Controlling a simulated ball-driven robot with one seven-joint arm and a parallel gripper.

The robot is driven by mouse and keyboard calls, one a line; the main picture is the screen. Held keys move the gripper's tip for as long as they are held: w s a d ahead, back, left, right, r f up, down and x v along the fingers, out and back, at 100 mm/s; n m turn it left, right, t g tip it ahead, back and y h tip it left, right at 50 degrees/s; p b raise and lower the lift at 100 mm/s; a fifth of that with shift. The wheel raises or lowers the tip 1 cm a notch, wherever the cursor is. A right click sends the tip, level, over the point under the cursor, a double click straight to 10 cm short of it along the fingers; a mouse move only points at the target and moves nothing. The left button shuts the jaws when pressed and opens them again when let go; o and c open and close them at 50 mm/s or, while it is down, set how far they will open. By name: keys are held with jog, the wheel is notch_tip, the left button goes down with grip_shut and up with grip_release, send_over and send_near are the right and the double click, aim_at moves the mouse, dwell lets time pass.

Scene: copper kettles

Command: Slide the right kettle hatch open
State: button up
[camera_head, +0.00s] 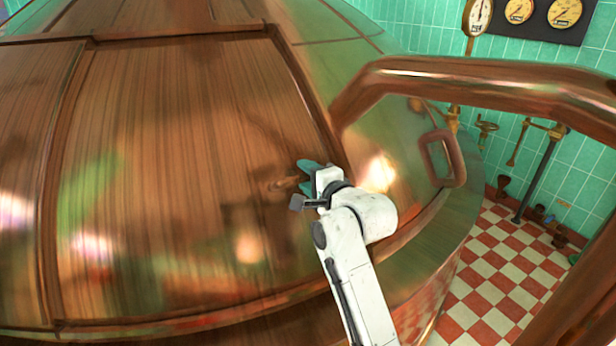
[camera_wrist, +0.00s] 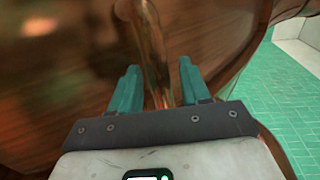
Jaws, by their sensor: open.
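The hatch (camera_head: 170,140) is a large, curved, brown-copper panel with a raised frame, set in the side of the copper kettle (camera_head: 370,60). A small copper handle (camera_head: 284,184) sticks out near its right edge, just left of my gripper (camera_head: 306,176). In the wrist view, the teal fingers of my gripper (camera_wrist: 158,68) are apart, with the copper handle bar (camera_wrist: 152,45) running between them. A gap shows on both sides of the bar. The near end of the bar is hidden behind the gripper body.
A thick copper pipe (camera_head: 480,72) arches across the right side, close to my arm. A second looped handle (camera_head: 443,158) sits on the kettle to the right. Gauges (camera_head: 540,12) hang on the green tiled wall. Checkered floor (camera_head: 515,270) lies open at lower right.

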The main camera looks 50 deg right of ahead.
grip_shut()
dwell(0.4)
